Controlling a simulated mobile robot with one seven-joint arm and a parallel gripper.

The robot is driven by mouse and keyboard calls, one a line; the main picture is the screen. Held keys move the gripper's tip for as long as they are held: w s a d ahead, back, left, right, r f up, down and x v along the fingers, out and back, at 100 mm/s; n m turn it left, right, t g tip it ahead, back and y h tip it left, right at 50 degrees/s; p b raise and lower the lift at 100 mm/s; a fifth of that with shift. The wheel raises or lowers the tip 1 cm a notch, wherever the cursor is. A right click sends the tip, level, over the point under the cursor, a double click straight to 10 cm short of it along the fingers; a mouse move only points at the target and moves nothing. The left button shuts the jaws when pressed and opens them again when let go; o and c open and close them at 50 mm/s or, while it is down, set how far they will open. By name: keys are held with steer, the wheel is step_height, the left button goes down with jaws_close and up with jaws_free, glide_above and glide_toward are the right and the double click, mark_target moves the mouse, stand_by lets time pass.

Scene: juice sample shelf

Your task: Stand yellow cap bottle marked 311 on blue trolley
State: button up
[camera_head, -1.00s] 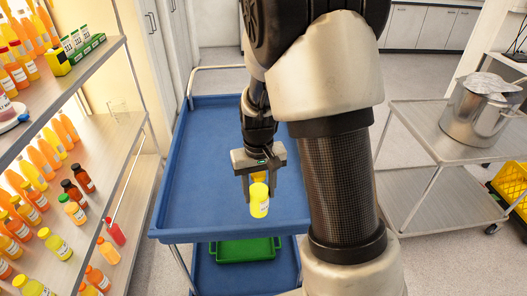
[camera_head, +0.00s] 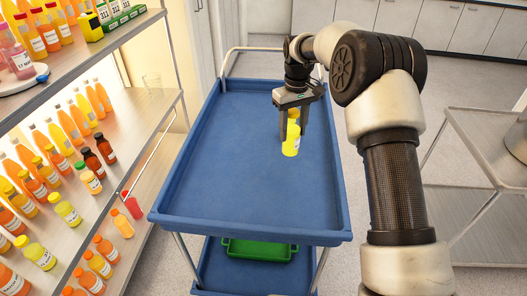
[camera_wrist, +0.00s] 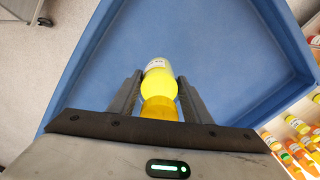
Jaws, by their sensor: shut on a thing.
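My gripper (camera_head: 294,120) is shut on a yellow bottle (camera_head: 291,146) with a yellow cap and a pale label. I cannot read the number on it. In the wrist view the bottle (camera_wrist: 158,80) sits between the two fingers (camera_wrist: 157,95), its cap end toward the palm. The bottle is over the far right part of the blue trolley's top tray (camera_head: 230,180), close to upright in the head view. I cannot tell whether its base touches the tray.
The blue tray is otherwise empty and has a raised rim. A green crate (camera_head: 260,250) lies on its lower shelf. At left a shelf rack (camera_head: 135,110) holds several juice bottles. A metal cart (camera_head: 470,150) with a steel pot (camera_head: 517,140) stands at right.

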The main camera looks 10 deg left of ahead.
mark_target(289, 150)
steer(key=shift+w+a, duration=0.3)
steer(key=shift+w, duration=0.2)
steer(key=shift+w+f, duration=0.1)
steer(key=shift+f, duration=0.1)
step_height(289, 150, down, 9)
steer(key=shift+f+b, duration=0.2)
steer(key=shift+b, duration=0.15)
steer(key=shift+f, duration=0.1)
steer(key=o, duration=0.8)
steer(key=shift+f, duration=0.15)
steer(key=o, duration=0.5)
steer(key=shift+c, duration=0.2)
